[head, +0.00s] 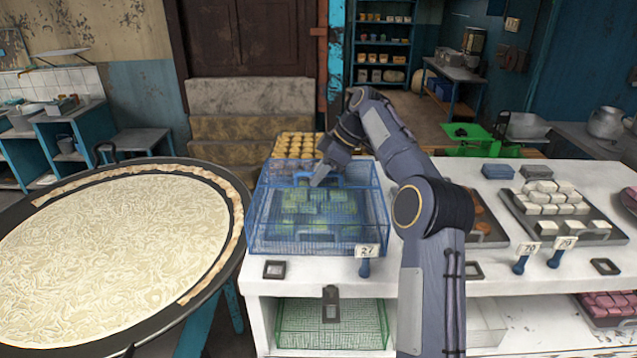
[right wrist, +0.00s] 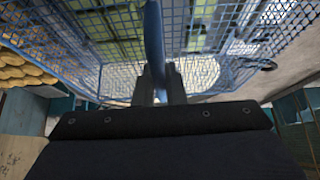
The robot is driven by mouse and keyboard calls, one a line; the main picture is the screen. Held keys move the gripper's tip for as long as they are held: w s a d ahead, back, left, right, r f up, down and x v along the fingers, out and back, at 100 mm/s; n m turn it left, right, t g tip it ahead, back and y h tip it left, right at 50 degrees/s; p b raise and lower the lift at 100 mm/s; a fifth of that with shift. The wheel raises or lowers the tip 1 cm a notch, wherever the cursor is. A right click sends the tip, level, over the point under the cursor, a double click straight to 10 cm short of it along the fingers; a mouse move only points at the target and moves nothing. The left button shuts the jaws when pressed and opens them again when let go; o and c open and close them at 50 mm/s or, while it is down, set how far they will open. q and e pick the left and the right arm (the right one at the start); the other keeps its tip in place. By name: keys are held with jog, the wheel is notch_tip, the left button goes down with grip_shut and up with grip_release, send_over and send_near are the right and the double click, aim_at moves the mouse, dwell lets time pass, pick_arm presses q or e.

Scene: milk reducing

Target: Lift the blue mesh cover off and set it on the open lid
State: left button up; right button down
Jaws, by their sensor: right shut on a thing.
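The blue mesh cover (head: 280,228) is a see-through box over green sweets (head: 318,207) on the white counter at the centre of the head view. My right gripper (head: 318,181) reaches down to its top from behind and to the right. In the right wrist view, my right gripper (right wrist: 159,92) is shut on the cover's blue handle (right wrist: 154,45), which stands between the fingers. The mesh (right wrist: 100,45) fills the top of that view. The cover looks level; I cannot tell whether its bottom edge touches the counter. I cannot make out an open lid. My left gripper is not in view.
A wide pan of milk (head: 120,255) stands close on the left. Yellow sweets (head: 297,145) lie behind the cover. A price tag (head: 368,250) stands at its front right corner. A tray of white sweets (head: 600,232) is on the right. A green mesh box (head: 300,325) sits below.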

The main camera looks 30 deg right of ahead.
jog(key=shift+r, duration=0.6)
jog(key=s+d+r+b, duration=0.2)
jog(key=s+d+r, duration=0.2)
jog(key=s+r, duration=0.7)
jog(key=shift+s+r, duration=0.35)
jog(key=shift+s, duration=0.9)
